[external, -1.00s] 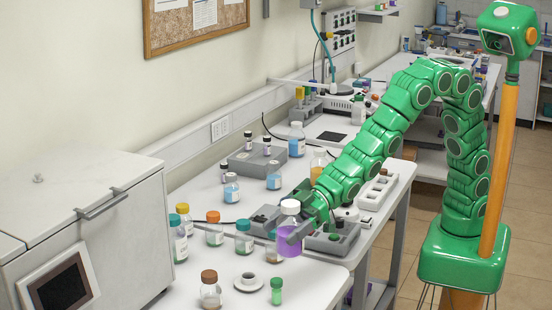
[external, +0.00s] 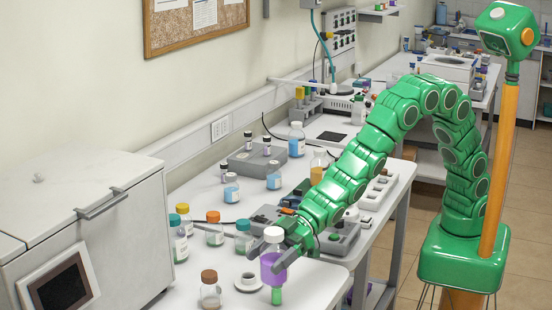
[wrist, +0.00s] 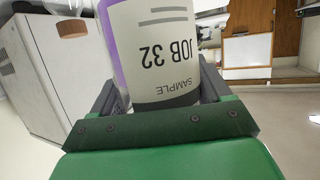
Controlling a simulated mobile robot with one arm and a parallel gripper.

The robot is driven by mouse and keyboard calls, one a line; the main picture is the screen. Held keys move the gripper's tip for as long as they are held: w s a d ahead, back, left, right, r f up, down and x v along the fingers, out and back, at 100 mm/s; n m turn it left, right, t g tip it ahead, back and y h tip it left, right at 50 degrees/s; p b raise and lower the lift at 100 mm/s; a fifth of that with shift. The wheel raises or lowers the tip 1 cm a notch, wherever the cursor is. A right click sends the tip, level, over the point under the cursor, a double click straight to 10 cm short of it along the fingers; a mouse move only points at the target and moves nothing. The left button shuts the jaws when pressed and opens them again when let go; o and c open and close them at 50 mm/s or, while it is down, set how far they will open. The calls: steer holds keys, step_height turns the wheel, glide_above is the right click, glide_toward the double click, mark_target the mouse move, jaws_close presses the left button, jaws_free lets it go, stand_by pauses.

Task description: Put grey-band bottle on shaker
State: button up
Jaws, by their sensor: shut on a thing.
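My gripper (external: 268,255) is shut on a bottle with purple liquid and a white cap (external: 273,267), held upright above the front end of the bench. In the wrist view the bottle (wrist: 165,50) fills the space between the fingers. Its white label reads "SAMPLE JOB 32", upside down, and has a dark grey band. I cannot tell for certain which device is the shaker. A low grey box (external: 242,166) with small dark-capped vials on top stands toward the wall. Another grey device (external: 342,240) sits behind the gripper, partly hidden by my arm.
A green vial (external: 276,296) shows directly below the held bottle. A brown-capped bottle (external: 210,292) and a white round dish (external: 248,282) stand nearby. Orange-capped (external: 214,232) and green-capped (external: 244,238) bottles stand left of the gripper. A large white cabinet (external: 110,240) is at left.

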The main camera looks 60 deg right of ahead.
steer(key=shift+w+a+f, duration=0.55)
steer(key=shift+a+f, duration=0.4)
steer(key=shift+f, duration=0.65)
steer(key=shift+w+a+f, duration=0.55)
steer(key=shift+a+f, duration=0.45)
steer(key=shift+f, duration=0.6)
steer(key=shift+w+a+f, duration=0.55)
steer(key=shift+a+f, duration=0.4)
steer(key=shift+f, duration=0.65)
steer(key=shift+f, duration=0.1)
steer(key=o, duration=1.3)
steer(key=shift+o, duration=0.2)
steer(key=shift+s+d, duration=0.1)
steer(key=shift+d, duration=0.15)
steer(key=shift+v, duration=5.85)
